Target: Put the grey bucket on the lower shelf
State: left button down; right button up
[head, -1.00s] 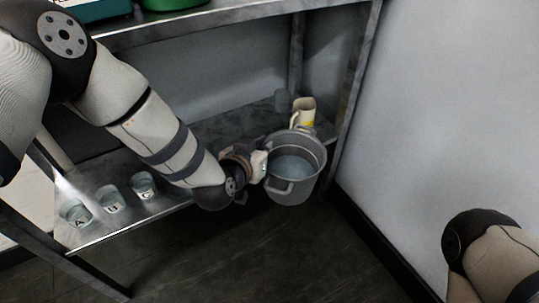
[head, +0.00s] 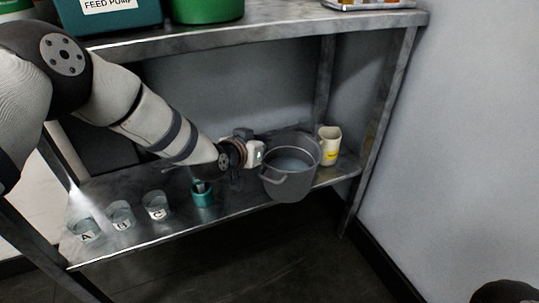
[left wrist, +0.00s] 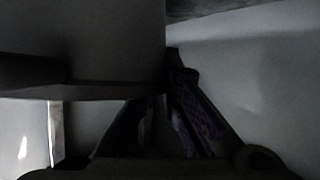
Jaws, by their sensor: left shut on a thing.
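The grey bucket (head: 290,185) is upright, with its handle to the front, at the right part of the lower shelf (head: 235,203). Its base overlaps the shelf's front edge in the head view; I cannot tell whether it rests there or hangs just above. My left gripper (head: 262,156) is shut on the bucket at its left side. In the left wrist view a large dark surface, likely the bucket (left wrist: 85,45), fills the upper left, above the gripper fingers (left wrist: 165,105).
A cream jug (head: 329,146) with a yellow label stands right of the bucket, close to it. A teal container (head: 203,196) and beakers A (head: 86,231), B (head: 121,215) and C (head: 156,206) stand to the left. The upper shelf (head: 270,36) and right leg (head: 378,125) bound the space.

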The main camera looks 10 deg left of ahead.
pick_arm(q)
jog(key=w+a+f+b, duration=0.2)
jog(key=w+a+b, duration=0.2)
jog(key=w+b, duration=0.2)
jog(key=shift+w+a+f, duration=0.25)
jog(key=shift+w+a, duration=0.05)
jog(key=shift+a, duration=0.05)
pick_arm(e)
jog(key=shift+g, duration=0.5)
jog(key=f, duration=0.1)
jog(key=s+f, duration=0.1)
jog(key=f, duration=0.1)
jog(key=s+f, duration=0.1)
jog(key=f, duration=0.1)
jog(key=shift+a+f, duration=0.1)
jog(key=shift+a, duration=0.1)
pick_arm(q)
jog(key=c, duration=1.7)
grip_release()
jog(key=shift+s, duration=0.15)
